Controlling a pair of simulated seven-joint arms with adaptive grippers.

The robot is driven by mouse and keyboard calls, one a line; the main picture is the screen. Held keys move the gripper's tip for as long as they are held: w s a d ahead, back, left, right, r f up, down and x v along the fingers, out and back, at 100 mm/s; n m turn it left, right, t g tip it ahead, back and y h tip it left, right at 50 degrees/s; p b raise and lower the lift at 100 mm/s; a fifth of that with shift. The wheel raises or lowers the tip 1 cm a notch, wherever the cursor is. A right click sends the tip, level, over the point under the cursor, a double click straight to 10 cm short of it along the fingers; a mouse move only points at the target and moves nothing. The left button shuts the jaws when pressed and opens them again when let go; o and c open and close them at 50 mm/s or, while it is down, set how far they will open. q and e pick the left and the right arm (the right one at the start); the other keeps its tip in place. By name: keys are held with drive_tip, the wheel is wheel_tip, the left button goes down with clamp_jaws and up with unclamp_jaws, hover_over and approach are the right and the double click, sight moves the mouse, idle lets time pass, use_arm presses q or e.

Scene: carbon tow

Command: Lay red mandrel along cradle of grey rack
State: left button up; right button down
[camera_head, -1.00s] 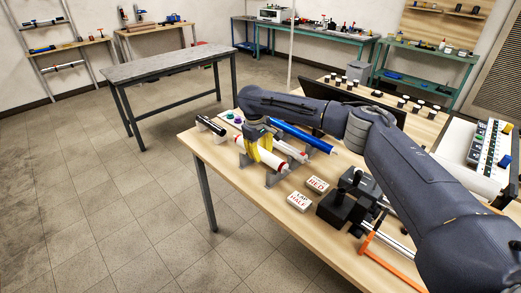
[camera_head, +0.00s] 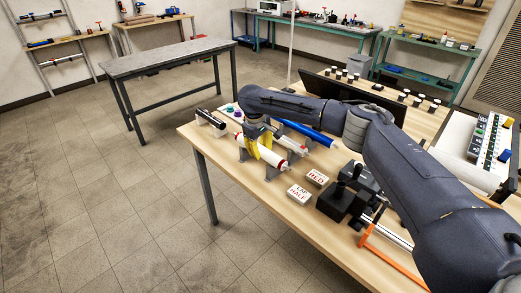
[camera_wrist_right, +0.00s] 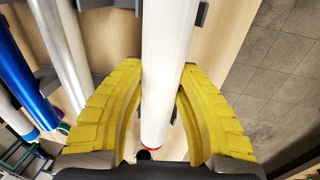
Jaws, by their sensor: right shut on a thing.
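The red mandrel, a white tube (camera_head: 271,156) with red bands, lies slanted at the near side of the grey rack (camera_head: 243,155) in the head view. My right gripper (camera_head: 257,148) has its yellow fingers around the tube, shut on it. In the right wrist view the white tube (camera_wrist_right: 167,60) runs between the two yellow fingers, with a red band at its lower end. A grey rack part shows beside its upper end. I cannot tell whether the tube touches the rack. My left gripper is out of view.
A dark tube (camera_head: 210,118) is at the left. Label blocks (camera_head: 298,192) and a black fixture (camera_head: 336,203) stand to the right. The table's front edge is close.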

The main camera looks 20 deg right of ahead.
drive_tip(key=shift+f, duration=0.4)
drive_tip(key=c, duration=1)
unclamp_jaws()
drive_tip(key=shift+o, duration=0.2)
wheel_tip(320, 180, up, 12)
drive_tip(key=a, duration=0.1)
drive_tip(key=shift+s+a, duration=0.3)
drive_tip(key=shift+s, duration=0.15)
drive_tip(key=shift+f, duration=0.1)
